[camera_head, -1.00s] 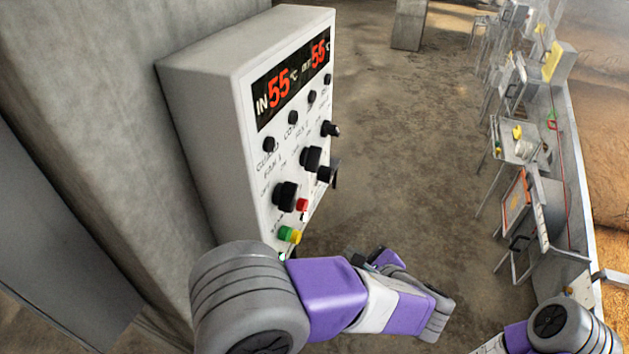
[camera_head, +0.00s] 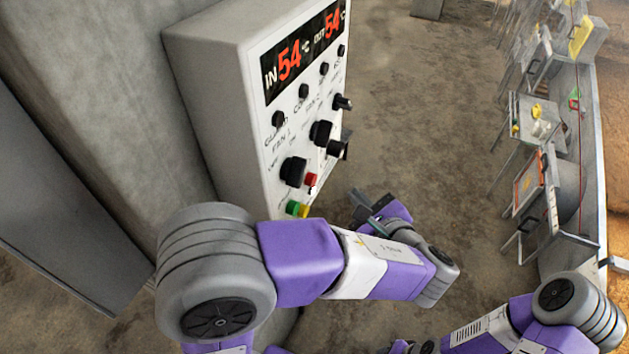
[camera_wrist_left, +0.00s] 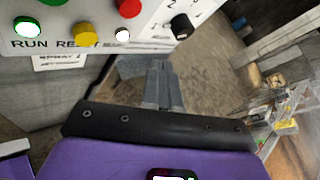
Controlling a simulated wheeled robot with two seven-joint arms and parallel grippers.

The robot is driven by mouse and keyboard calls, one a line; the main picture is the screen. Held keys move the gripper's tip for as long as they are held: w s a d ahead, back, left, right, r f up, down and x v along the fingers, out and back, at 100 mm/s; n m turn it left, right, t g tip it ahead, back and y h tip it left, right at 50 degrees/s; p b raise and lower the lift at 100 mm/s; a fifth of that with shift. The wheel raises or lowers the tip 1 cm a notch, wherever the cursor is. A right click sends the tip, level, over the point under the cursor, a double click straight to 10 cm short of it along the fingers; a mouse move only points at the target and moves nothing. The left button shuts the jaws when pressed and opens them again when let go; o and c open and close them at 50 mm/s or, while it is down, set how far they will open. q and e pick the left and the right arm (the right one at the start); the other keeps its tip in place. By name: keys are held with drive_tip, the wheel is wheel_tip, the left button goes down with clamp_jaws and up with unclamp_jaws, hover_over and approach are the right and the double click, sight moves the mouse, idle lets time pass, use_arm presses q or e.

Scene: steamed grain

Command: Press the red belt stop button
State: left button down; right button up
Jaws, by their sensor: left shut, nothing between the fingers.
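The red button (camera_head: 311,180) is on the lower part of the white control panel (camera_head: 258,130), right of a large black knob. It also shows at the top edge of the left wrist view (camera_wrist_left: 129,8), partly cut off. My left gripper (camera_head: 360,205) is in front of and to the right of the panel's lower end, apart from the red button. In the left wrist view its fingers (camera_wrist_left: 163,82) are together and empty, pointing past the panel's lower edge. My right arm shows at the lower right; its gripper is not in view.
A green button (camera_head: 293,207) and a yellow button (camera_head: 303,211) sit below the red one. Several black knobs (camera_head: 321,132) project from the panel. A concrete wall (camera_head: 90,100) stands behind it. A row of metal stands (camera_head: 535,175) is at right, with open floor between.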

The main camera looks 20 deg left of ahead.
use_arm(q)
drive_tip(key=shift+w+a, duration=0.15)
drive_tip(key=shift+a, duration=2.7)
drive_tip(key=shift+a, duration=0.15)
drive_tip(key=shift+a, duration=0.3)
drive_tip(key=shift+a, duration=0.5)
drive_tip(key=shift+d, duration=0.15)
idle(0.6)
drive_tip(key=shift+d, duration=0.8)
drive_tip(key=d, duration=0.5)
